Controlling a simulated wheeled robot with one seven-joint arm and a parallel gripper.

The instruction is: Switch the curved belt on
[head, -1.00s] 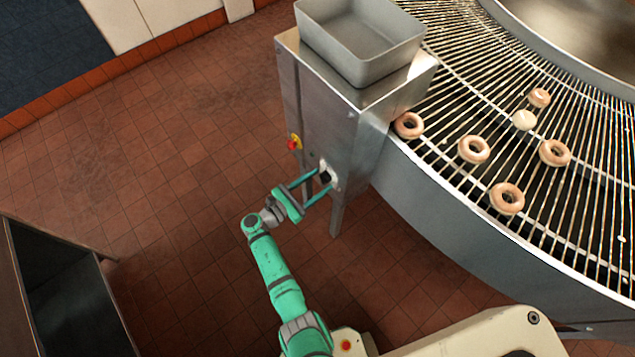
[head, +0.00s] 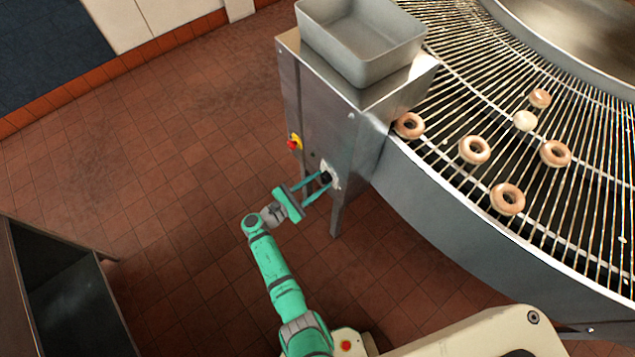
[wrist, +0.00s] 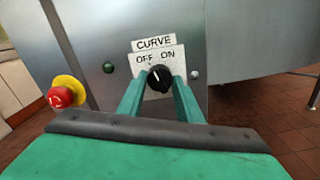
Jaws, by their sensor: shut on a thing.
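The black rotary knob (wrist: 160,79) sits on a white plate marked CURVE, with OFF at left and ON at right. Its small pale mark seems to point up and slightly left, on the OFF side. My gripper (head: 322,182) reaches the front of the steel cabinet (head: 312,108) and is shut on the knob, one finger on each side. In the head view the knob is small and partly hidden by the fingers. The curved belt (head: 445,168) is a wire conveyor on the right, carrying several ring doughnuts (head: 474,150).
A red emergency stop on a yellow base (wrist: 66,92) is left of the knob, with a small dark green lamp (wrist: 108,67) between them. A grey bin (head: 362,50) stands on the cabinet. A dark open cabinet (head: 60,290) is at lower left. The tiled floor between is clear.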

